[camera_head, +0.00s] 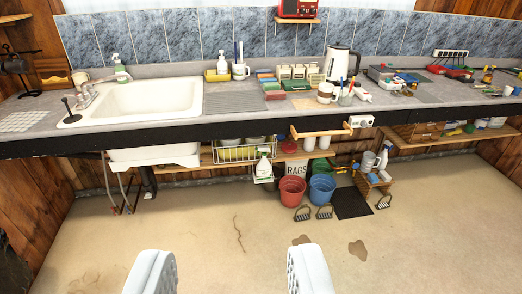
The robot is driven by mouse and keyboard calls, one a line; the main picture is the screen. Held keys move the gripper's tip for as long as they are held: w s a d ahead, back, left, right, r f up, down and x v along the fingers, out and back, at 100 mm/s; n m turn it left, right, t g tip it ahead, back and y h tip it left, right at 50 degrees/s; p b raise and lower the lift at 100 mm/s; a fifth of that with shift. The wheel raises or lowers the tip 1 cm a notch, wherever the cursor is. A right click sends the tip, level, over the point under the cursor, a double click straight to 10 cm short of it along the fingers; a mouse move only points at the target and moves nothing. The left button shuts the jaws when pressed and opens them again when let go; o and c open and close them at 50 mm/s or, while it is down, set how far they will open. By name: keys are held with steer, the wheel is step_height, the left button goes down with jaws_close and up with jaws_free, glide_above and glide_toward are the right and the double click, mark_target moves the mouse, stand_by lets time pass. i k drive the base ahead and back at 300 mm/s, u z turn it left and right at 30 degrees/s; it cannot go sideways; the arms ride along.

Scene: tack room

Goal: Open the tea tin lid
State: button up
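My gripper (230,270) is open and empty. Its two white fingers stand wide apart at the bottom edge of the view, over the floor and well short of the counter. No tea tin can be made out for certain. A row of small cream boxes or tins (298,72) stands at the back of the counter, left of the white kettle (341,63). They are too small to tell which, if any, is the tea tin, or how a lid sits.
The long grey counter (237,100) holds a white sink (150,97) at left and scattered tools at right. Under it stand a red bucket (292,190), a blue bucket (322,188) and a white RAGS bin (297,168).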

mark_target(290, 84)
steer(key=z, duration=0.3)
steer(key=i, duration=1.3)
steer(key=z, duration=0.25)
steer(key=i, duration=1.35)
steer(key=u, duration=0.45)
steer(key=i, duration=1.1)
steer(key=u, duration=0.25)
